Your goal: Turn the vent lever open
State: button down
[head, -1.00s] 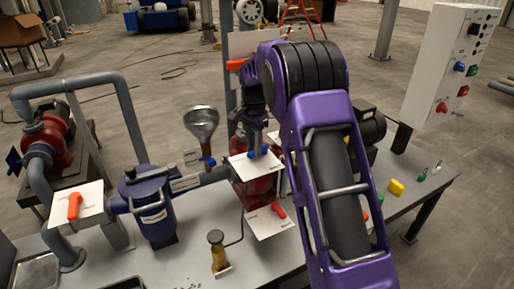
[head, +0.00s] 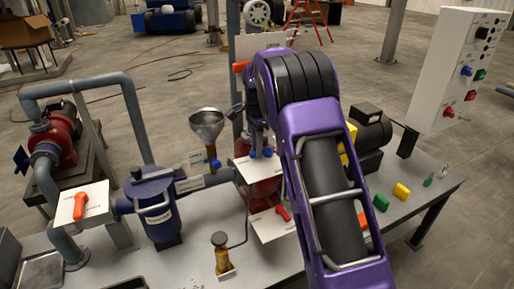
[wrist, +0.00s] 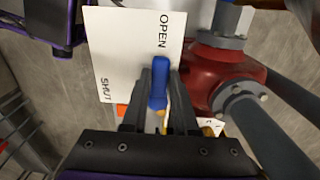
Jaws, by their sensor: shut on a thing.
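The vent lever (wrist: 159,85) is a blue handle over a white plate (wrist: 125,45) marked OPEN and SHUT. In the wrist view the handle points up the picture, beside the word OPEN. My gripper (wrist: 160,78) is shut on the handle, with one dark finger on each side of it. In the head view the white plate (head: 243,164) sits in front of a red pump-like body, and the blue handle (head: 267,152) shows at my gripper (head: 260,147). My arm hides part of this area, and the lever's pivot is hidden between the fingers.
A funnel (head: 207,124) with a blue valve stands to the left, beside a blue strainer (head: 160,205). A red flanged body (wrist: 228,72) is close on the right in the wrist view. Small coloured blocks lie at the right.

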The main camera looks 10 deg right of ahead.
jog(key=c, duration=0.7)
grip_release()
notch_tip(320, 180, up, 17)
jog(key=shift+r, duration=0.2)
